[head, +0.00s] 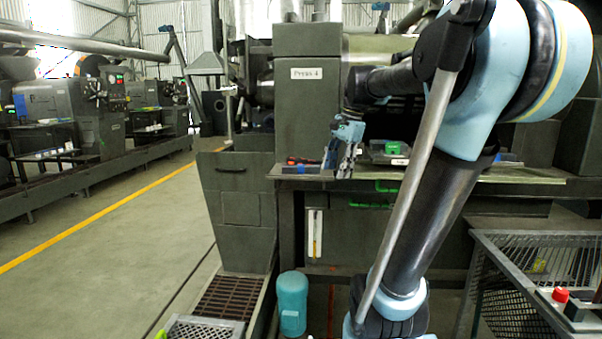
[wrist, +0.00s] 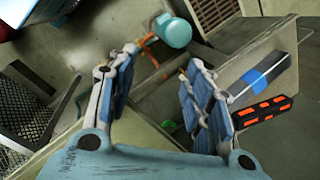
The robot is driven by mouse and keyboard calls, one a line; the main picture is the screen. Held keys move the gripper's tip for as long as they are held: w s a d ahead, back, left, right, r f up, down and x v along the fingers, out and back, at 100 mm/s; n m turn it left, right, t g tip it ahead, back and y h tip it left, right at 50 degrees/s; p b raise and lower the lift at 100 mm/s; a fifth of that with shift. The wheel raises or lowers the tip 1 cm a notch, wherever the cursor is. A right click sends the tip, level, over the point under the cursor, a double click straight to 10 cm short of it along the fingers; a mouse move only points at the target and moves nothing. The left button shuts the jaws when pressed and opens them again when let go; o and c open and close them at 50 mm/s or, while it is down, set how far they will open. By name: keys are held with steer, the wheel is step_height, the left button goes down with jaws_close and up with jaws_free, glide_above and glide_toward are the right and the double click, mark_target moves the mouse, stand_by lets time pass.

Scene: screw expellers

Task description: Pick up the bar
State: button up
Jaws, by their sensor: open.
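A grey metal bar with a blue band (wrist: 265,75) lies on the bench at the right of the wrist view, beyond my right finger; I take it to be the bar. In the head view my gripper (head: 338,163) points down over the front edge of the bench (head: 465,178). The bar is outside the jaws, to their right in the wrist view.
A black-and-orange object (wrist: 263,112) lies close beside the bar. A teal cylinder (head: 292,302) is on the floor below. A mesh-sided cart (head: 535,240) stands at right. Open floor lies left.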

mark_target(301, 169)
steer(key=w+a+r+m+y, duration=0.2)
steer(key=w+a+r+m, duration=0.2)
steer(key=w+r+m, duration=0.7)
steer(key=w+a+f+n, duration=0.1)
steer(key=a+f, duration=0.1)
steer(key=f, duration=0.2)
steer(key=w+a+f+n, duration=0.1)
steer(key=w+a+f, duration=0.1)
steer(key=f, duration=0.3)
steer(key=w+a+f+n, duration=0.1)
steer(key=a+f, duration=0.2)
steer(key=f, duration=0.2)
steer(key=shift+w+f+g, duration=0.15)
steer(key=shift+f+g, duration=0.05)
steer(key=shift+g, duration=0.2)
steer(key=shift+c, duration=0.3)
jaws_close()
